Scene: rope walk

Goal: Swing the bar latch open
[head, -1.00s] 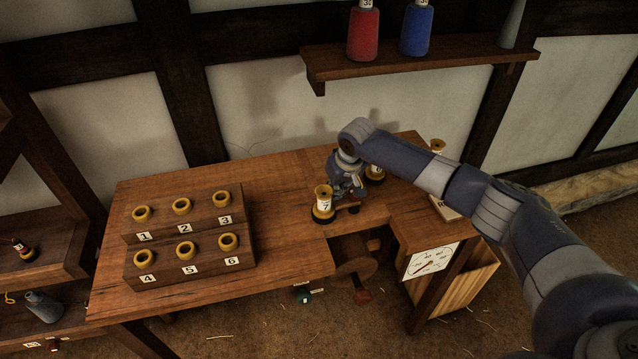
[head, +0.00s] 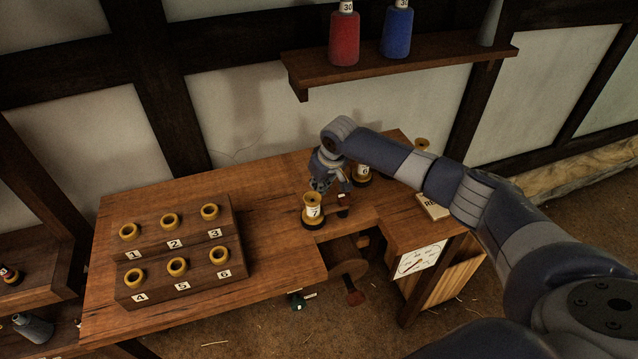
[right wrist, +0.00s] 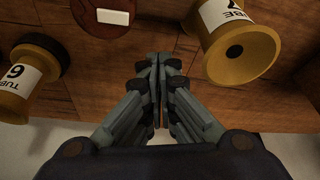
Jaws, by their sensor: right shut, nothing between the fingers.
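My right gripper (head: 334,186) is shut and empty above the back right of the wooden bench (head: 275,200), between two numbered yellow tubes. Its closed fingertips (right wrist: 158,62) point at bare wood in the right wrist view. Tube 7 (head: 312,206) stands just left of the gripper; it also shows in the right wrist view (right wrist: 238,48). The other tube (head: 363,172) is partly behind the arm. A small dark-red piece (head: 343,199) stands just below the fingers; I cannot tell if it is the bar latch. My left gripper is not in view.
A rack (head: 185,285) of numbered yellow rings fills the bench's left side. A dial (head: 418,260) is on the bench's right front. A shelf (head: 400,67) with red and blue bottles hangs above. The bench middle is clear.

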